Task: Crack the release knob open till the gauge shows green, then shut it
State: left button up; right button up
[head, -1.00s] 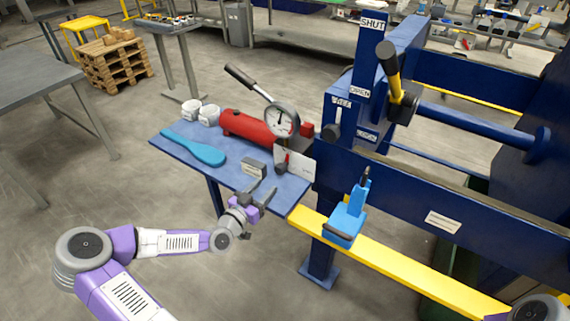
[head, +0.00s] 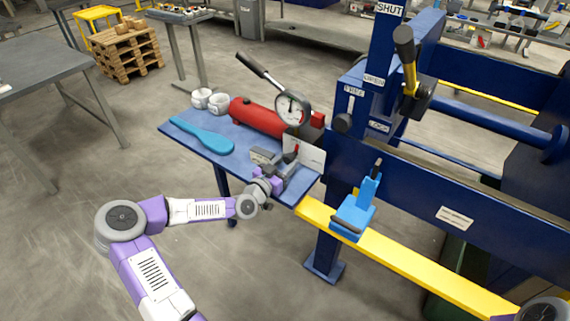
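The round white-faced pressure gauge (head: 291,107) stands on the red hand pump (head: 258,118) on the blue side shelf. Its dark needle shows, but the coloured zones are too small to read. The small dark release knob (head: 290,157) sits at the pump's near right end, in front of a white plate (head: 306,153), with a bit of red just above it. My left gripper (head: 279,168) is at the shelf's near edge, close in front of the knob, its fingers apart. Contact with the knob cannot be told. My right gripper is out of view.
A black pump lever (head: 252,66) slants up left. A small grey label block (head: 263,156) stands beside the gripper. The blue press frame and yellow rail (head: 400,265) border the right.

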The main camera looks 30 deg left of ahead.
pick_arm(q)
jog(key=c, duration=0.6)
jog(key=shift+r+n+p, duration=0.1)
jog(key=shift+n+p, duration=0.25)
jog(key=shift+n, duration=0.85)
jog(key=o, duration=0.8)
jog(key=shift+c, duration=0.2)
jog(key=shift+s, duration=0.15)
jog(key=s, duration=0.2)
jog(key=s+p, duration=0.1)
jog(key=s, duration=0.1)
jog(key=s+p, duration=0.1)
jog(key=s, duration=0.1)
jog(key=shift+a, duration=0.3)
jog(key=shift+s, duration=0.65)
